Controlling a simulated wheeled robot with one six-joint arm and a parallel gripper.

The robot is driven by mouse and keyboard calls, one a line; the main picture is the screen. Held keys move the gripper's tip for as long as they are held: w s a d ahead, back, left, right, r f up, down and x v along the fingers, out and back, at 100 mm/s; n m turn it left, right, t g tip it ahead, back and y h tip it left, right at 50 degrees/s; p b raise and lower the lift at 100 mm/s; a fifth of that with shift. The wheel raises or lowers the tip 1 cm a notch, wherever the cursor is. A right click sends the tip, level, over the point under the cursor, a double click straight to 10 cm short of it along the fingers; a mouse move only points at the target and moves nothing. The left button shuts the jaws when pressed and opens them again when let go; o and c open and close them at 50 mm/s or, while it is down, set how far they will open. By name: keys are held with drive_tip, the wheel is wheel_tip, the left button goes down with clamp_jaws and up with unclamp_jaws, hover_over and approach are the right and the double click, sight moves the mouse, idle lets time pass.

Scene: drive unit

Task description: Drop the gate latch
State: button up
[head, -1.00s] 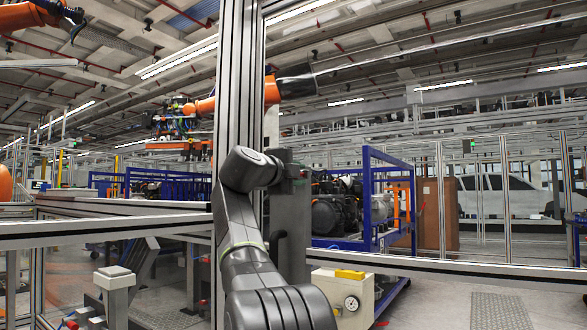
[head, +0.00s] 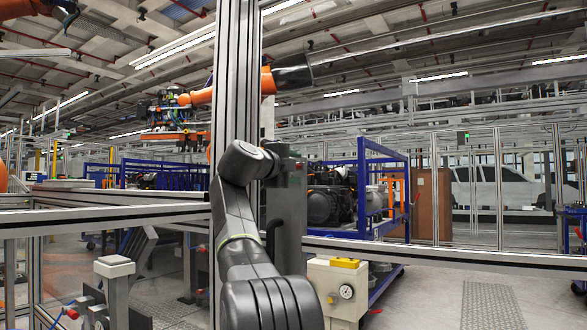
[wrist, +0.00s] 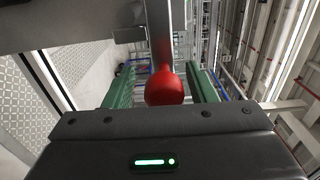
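In the wrist view a round red knob (wrist: 165,86) sits at the end of a grey metal bar (wrist: 159,35), which I take to be the latch handle. My gripper (wrist: 162,76) has its two green-padded fingers on either side of the knob, with a visible gap on each side. The fingers are open and hold nothing. In the head view my arm reaches to a tall aluminium post, where a dark grey upright box (head: 291,225) stands beside it. The fingers and red knob are hidden there.
Horizontal fence rails (head: 440,254) run left and right of the post. A cream box with a gauge (head: 337,288) stands low to the right. A blue rack (head: 362,190) with machinery stands behind the fence. Open floor shows at the lower right.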

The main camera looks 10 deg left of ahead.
drive_tip(key=shift+s, duration=0.1)
drive_tip(key=b+v, duration=0.1)
drive_tip(key=v, duration=1.2)
drive_tip(key=shift+s+b, duration=0.3)
drive_tip(key=shift+w, duration=0.15)
drive_tip(key=p+x, duration=0.1)
drive_tip(key=x, duration=1.2)
drive_tip(key=shift+w+p, duration=0.3)
drive_tip(key=shift+p, duration=0.05)
drive_tip(key=shift+r, duration=0.1)
